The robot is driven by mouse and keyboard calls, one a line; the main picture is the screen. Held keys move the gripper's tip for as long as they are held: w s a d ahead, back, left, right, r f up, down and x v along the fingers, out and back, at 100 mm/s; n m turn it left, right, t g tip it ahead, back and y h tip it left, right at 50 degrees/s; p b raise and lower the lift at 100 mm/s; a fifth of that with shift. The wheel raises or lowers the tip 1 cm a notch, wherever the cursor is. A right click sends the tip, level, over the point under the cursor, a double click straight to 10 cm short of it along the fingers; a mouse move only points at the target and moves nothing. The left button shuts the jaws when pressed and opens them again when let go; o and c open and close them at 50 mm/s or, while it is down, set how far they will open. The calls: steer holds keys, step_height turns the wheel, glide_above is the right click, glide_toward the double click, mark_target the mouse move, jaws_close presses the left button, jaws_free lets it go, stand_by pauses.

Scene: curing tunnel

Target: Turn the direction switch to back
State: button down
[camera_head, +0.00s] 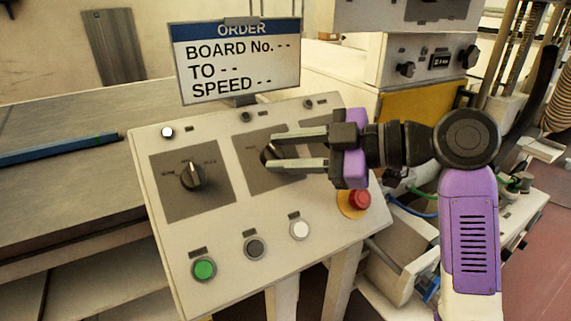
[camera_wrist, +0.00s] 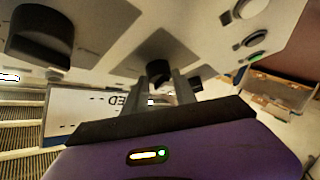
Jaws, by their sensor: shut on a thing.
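The sloped control panel (camera_head: 225,235) carries dark rotary switches on grey plates. My gripper (camera_head: 270,152) reaches in from the right and is shut on the middle rotary switch (camera_head: 268,156). In the wrist view that switch (camera_wrist: 158,72) sits between the fingers (camera_wrist: 168,92). Its label and pointer are mostly covered, so I cannot read its setting. A left rotary switch (camera_head: 193,176) stands free, with labels too small to read. A third dark knob (camera_wrist: 40,35) shows large in the wrist view; my gripper hides it in the head view.
An order sign (camera_head: 238,62) stands behind the panel. Green (camera_head: 204,269), dark (camera_head: 254,247) and white (camera_head: 299,229) buttons line the panel's lower part. A red emergency button (camera_head: 359,199) sits just below my gripper. A yellow-fronted machine (camera_head: 412,105) stands behind my arm.

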steer(key=shift+w+r+n+g+h, duration=0.15)
steer(key=shift+n+g+h, duration=0.55)
steer(key=shift+n+g, duration=1)
steer(key=shift+n, duration=0.5)
steer(key=c, duration=1)
jaws_free()
steer(key=shift+a, duration=0.1)
steer(key=v, duration=0.7)
steer(key=shift+d+r, duration=0.15)
steer(key=shift+d, duration=0.25)
